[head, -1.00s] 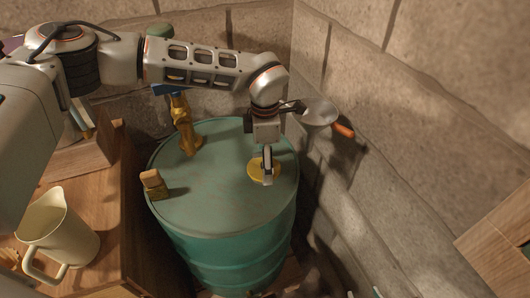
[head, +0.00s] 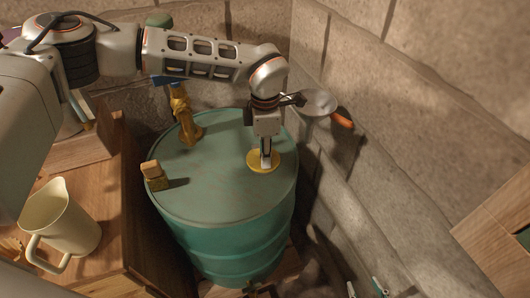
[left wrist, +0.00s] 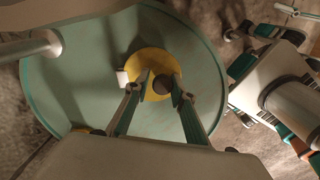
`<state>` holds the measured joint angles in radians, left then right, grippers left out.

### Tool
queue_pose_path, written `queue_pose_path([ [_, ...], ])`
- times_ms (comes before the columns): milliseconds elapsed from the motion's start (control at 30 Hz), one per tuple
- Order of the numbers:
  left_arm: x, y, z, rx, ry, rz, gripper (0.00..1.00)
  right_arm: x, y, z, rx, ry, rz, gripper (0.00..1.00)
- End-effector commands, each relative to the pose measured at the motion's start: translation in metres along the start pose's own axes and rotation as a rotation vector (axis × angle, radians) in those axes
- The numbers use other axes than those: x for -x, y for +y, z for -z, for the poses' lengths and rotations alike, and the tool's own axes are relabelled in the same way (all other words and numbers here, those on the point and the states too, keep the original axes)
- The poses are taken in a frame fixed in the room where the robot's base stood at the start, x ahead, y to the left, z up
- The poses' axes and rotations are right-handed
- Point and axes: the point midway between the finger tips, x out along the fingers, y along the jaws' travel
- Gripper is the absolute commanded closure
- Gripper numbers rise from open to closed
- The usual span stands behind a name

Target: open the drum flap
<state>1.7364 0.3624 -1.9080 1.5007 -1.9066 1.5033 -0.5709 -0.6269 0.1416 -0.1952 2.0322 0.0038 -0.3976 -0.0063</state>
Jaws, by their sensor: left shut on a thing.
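The teal drum (head: 215,205) stands against the stone wall. On its lid lies the round yellow flap (head: 254,166), flat as far as I can see. My left gripper (head: 266,162) reaches down onto it from above. In the left wrist view, the two fingers (left wrist: 160,82) sit over the yellow flap (left wrist: 150,62), either side of its dark round knob (left wrist: 164,85). The left gripper is shut on the knob, though the fingers partly hide the contact. Two separate fingertips at the bottom edge appear to be my right gripper (head: 365,289), open and empty.
A brass tap-like fitting (head: 188,122) and a cork-topped brass stub (head: 153,173) rise from the lid. A metal funnel or scoop with an orange handle (head: 342,117) is by the wall. A cream jug (head: 65,222) stands on the wooden cabinet at left.

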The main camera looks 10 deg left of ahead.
Motion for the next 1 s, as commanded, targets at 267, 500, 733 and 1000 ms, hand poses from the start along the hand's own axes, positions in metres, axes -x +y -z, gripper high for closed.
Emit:
queue_pose_path([
  [267, 0.015, 0.023, 0.006, 0.010, -0.005, -0.033, 0.95, 0.002, 0.002, 0.010, 0.002, 0.011, -0.003, 0.60],
  [500, 0.020, 0.028, 0.008, 0.012, -0.003, -0.033, 0.92, 0.003, 0.003, 0.013, 0.003, 0.015, -0.004, 0.60],
  [733, 0.026, 0.035, 0.011, 0.011, -0.001, -0.031, 0.87, 0.003, 0.005, 0.019, 0.004, 0.022, -0.006, 0.60],
  [1000, 0.030, 0.044, 0.014, 0.011, 0.001, -0.030, 0.82, 0.004, 0.005, 0.021, 0.004, 0.025, -0.007, 0.60],
])
